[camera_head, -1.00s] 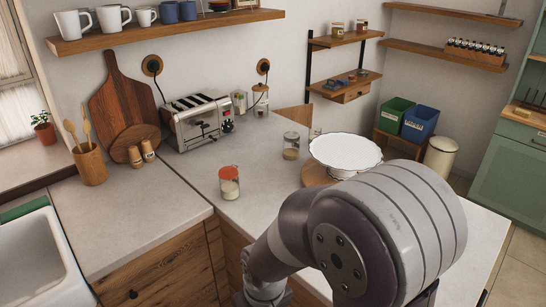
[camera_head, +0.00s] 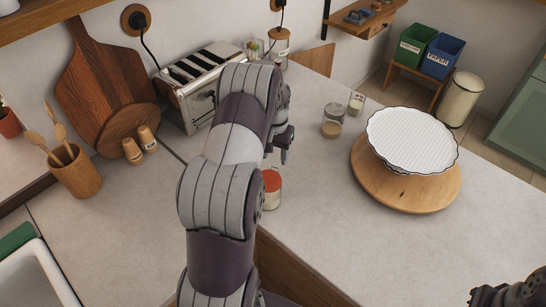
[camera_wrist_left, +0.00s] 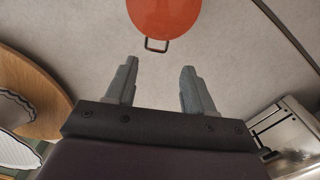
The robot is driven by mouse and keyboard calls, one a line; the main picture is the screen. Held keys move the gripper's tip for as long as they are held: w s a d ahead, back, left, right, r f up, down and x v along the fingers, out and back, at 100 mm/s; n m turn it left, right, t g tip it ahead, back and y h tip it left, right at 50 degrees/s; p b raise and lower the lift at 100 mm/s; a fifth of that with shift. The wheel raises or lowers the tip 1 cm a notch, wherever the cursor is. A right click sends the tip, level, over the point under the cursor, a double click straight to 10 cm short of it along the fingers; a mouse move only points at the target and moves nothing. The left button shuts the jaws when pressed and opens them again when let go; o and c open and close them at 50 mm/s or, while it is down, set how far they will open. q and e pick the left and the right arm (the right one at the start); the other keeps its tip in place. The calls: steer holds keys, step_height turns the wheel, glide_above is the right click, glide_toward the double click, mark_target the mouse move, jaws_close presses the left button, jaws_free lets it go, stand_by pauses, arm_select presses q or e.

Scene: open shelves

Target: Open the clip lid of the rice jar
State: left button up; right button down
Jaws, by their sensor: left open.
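A small glass jar with an orange-red lid (camera_head: 271,183) and pale contents stands on the grey counter, partly behind my left arm in the head view. I take it as the rice jar. In the left wrist view its orange lid (camera_wrist_left: 165,14) is cut by the top edge, with a small wire clip (camera_wrist_left: 157,45) on the near side. My left gripper (camera_head: 286,152) is above the counter, beyond the jar in the head view. In the wrist view its two fingers (camera_wrist_left: 159,66) are apart and empty, pointing toward the clip without visible contact.
A white fluted dish (camera_head: 411,140) sits on a round wooden board (camera_head: 405,195) at the right. A toaster (camera_head: 205,85) is at the back left. Open counter lies right of the orange-lidded jar.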

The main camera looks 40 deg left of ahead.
mark_target(270, 178)
arm_select(q)
steer(key=shift+s+d+f, duration=0.65)
steer(key=shift+s+f, duration=0.05)
steer(key=shift+f, duration=0.15)
steer(key=shift+a, duration=0.1)
steer(key=c, duration=0.4)
steer(key=shift+s, duration=0.2)
steer(key=c, duration=0.5)
steer(key=shift+s+d, duration=0.1)
steer(key=shift+d, duration=0.2)
jaws_close()
steer(key=shift+w+a, duration=0.2)
arm_select(e)
steer(key=shift+s+d+r, duration=0.45)
steer(key=shift+s+d, duration=0.25)
arm_select(q)
steer(key=shift+s+d, duration=0.1)
arm_select(e)
steer(key=shift+s+d, duration=0.1)
